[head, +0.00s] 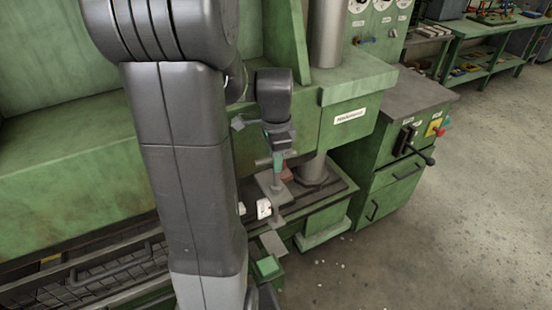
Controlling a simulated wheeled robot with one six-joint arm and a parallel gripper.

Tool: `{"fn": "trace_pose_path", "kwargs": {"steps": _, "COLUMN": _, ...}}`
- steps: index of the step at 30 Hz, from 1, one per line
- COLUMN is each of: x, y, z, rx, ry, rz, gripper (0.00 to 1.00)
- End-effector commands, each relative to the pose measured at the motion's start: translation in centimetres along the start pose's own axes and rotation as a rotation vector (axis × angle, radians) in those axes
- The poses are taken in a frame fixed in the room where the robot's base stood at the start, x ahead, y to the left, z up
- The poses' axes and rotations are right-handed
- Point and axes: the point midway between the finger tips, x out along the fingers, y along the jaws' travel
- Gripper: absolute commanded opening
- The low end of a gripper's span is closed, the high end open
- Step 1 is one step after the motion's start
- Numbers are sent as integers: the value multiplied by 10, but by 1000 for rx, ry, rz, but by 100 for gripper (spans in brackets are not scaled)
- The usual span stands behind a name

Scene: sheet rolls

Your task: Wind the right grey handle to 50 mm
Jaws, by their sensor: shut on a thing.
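My gripper (276,158) is at the green machine, pointing down in front of its bed. It is shut on a small grey part, which looks like the grey handle (272,184). The fingers and wrist cover much of the grip, so its exact turn is hard to tell. A small white readout (264,208) with a reddish mark sits just below and left of the handle. Its figures are too small to read. My arm hides the machine to the left of it, and no second grey handle can be made out.
A green cabinet (385,165) with a black lever (424,158) stands to the right. A wire-mesh guard (110,275) is at lower left. The concrete floor (450,240) at right is open, with small scraps.

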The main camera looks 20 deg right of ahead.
Motion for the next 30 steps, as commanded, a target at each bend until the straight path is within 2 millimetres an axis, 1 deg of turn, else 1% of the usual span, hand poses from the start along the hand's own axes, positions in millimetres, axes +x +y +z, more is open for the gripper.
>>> {"fn": "trace_pose_path", "kwargs": {"steps": 4, "x": 0, "y": 0, "z": 0, "rx": -1, "ry": 1, "rz": -1, "gripper": 0}}
{"fn": "trace_pose_path", "kwargs": {"steps": 5, "x": 0, "y": 0, "z": 0, "rx": -1, "ry": 1, "rz": -1, "gripper": 22}}
{"fn": "trace_pose_path", "kwargs": {"steps": 7, "x": 0, "y": 0, "z": 0, "rx": -1, "ry": 1, "rz": -1, "gripper": 36}}
{"fn": "trace_pose_path", "kwargs": {"steps": 8, "x": 0, "y": 0, "z": 0, "rx": -1, "ry": 1, "rz": -1, "gripper": 39}}
{"fn": "trace_pose_path", "kwargs": {"steps": 16, "x": -1, "y": 0, "z": 0, "rx": -2, "ry": 1, "rz": -1, "gripper": 39}}
{"fn": "trace_pose_path", "kwargs": {"steps": 20, "x": -10, "y": -1, "z": 0, "rx": -2, "ry": 1, "rz": -3, "gripper": 39}}
{"fn": "trace_pose_path", "kwargs": {"steps": 23, "x": -28, "y": -1, "z": 0, "rx": -2, "ry": 2, "rz": -5, "gripper": 39}}
{"fn": "trace_pose_path", "kwargs": {"steps": 30, "x": -83, "y": -1, "z": 0, "rx": -1, "ry": 3, "rz": -6, "gripper": 39}}
